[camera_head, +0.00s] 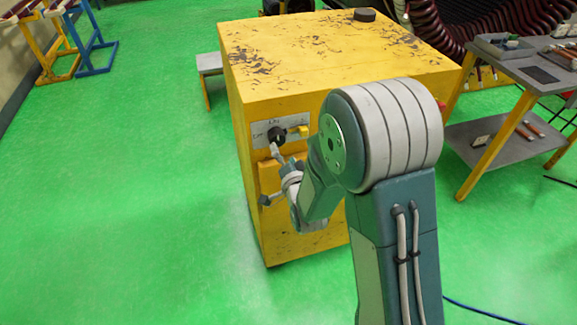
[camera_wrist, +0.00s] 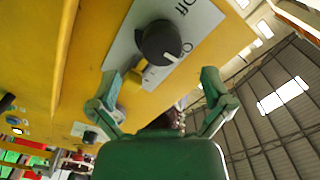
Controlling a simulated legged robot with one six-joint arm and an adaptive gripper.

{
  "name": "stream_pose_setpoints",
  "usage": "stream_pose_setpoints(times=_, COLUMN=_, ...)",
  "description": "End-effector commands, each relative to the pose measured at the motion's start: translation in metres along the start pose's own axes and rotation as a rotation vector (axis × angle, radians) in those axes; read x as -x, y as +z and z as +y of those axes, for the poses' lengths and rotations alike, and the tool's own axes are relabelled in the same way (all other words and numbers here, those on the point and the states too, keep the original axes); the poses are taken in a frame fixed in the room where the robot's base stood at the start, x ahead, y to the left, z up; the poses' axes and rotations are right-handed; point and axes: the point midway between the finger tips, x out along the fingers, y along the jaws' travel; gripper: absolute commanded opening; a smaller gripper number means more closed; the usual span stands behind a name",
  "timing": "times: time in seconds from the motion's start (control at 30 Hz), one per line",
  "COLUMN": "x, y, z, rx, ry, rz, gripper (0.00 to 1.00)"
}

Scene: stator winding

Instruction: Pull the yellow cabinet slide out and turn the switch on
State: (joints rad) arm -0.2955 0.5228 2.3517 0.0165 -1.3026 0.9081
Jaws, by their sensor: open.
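The yellow cabinet (camera_head: 300,85) stands in the middle of the head view. Its front bears a pale label plate with a round black switch knob (camera_head: 277,135), seen large in the wrist view (camera_wrist: 163,42). "Off" is readable beside the knob there; a white mark shows on the knob's edge. A small yellow slide piece (camera_head: 300,131) sits right of the knob on the plate. A yellow piece (camera_wrist: 150,76) also shows by the knob in the wrist view. My gripper (camera_wrist: 162,100) is open and empty, close to the cabinet front just below the switch in the head view; contact cannot be told.
A tool table (camera_head: 520,65) stands right of the cabinet, with a lower shelf. A grey stool (camera_head: 210,64) stands behind it to the left. A black round object (camera_head: 364,14) lies on the cabinet top.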

Motion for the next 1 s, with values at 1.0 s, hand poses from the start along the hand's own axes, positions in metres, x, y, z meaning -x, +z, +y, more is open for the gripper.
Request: stream_pose_setpoints(times=1.0, x=0.059, y=-0.003, z=-0.001, rx=0.015, ry=0.016, rz=-0.006, gripper=1.00)
